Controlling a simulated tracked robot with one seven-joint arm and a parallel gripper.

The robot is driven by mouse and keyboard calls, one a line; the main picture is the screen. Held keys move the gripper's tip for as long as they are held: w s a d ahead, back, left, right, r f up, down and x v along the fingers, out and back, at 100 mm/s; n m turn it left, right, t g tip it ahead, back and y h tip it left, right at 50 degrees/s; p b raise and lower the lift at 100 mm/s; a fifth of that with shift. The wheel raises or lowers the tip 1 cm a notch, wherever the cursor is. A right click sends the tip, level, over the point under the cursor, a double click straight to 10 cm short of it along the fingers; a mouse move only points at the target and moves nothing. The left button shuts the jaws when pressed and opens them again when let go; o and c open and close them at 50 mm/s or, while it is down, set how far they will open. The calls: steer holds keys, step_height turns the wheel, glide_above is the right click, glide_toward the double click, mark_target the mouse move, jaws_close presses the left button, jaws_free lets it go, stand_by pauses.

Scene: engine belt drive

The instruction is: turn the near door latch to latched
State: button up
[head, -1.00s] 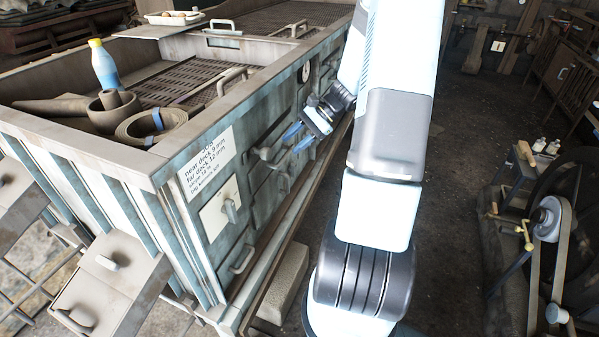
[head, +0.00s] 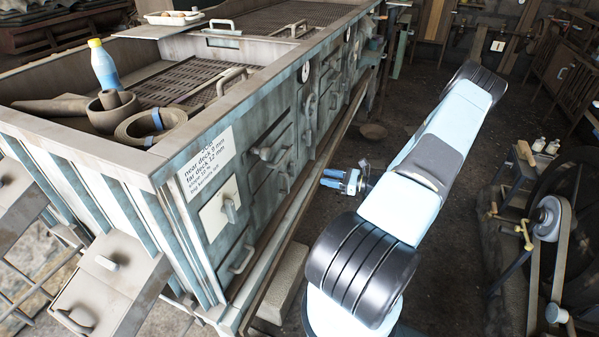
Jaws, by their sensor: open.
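A bulky lever latch (head: 267,153) sits on a door in the teal side wall of the long machine; I take it to be the near door latch. Its lever lies roughly sideways along the wall, but its exact setting is too small to tell. My gripper (head: 331,178) is to the right of the wall, in free air, with its blue fingers pointing left towards the machine. It is open and empty, clearly apart from the latch.
A white plate with a handle (head: 228,210) is left of the latch. Another lever (head: 310,106) stands farther along the wall. A ledge (head: 300,215) runs below. A belt wheel (head: 548,218) stands at right. The floor between is mostly clear.

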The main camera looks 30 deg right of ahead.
mark_target(292, 170)
steer(key=w+a+f+m+t, duration=0.1)
steer(key=w+a, duration=0.6)
steer(key=w, duration=0.3)
steer(key=shift+w+a+f+h, duration=0.25)
steer(key=shift+a+f+h, duration=0.05)
steer(key=shift+f+h, duration=0.1)
jaws_close()
stand_by(0.4)
steer(key=shift+d+r, duration=0.1)
steer(key=shift+d, duration=0.05)
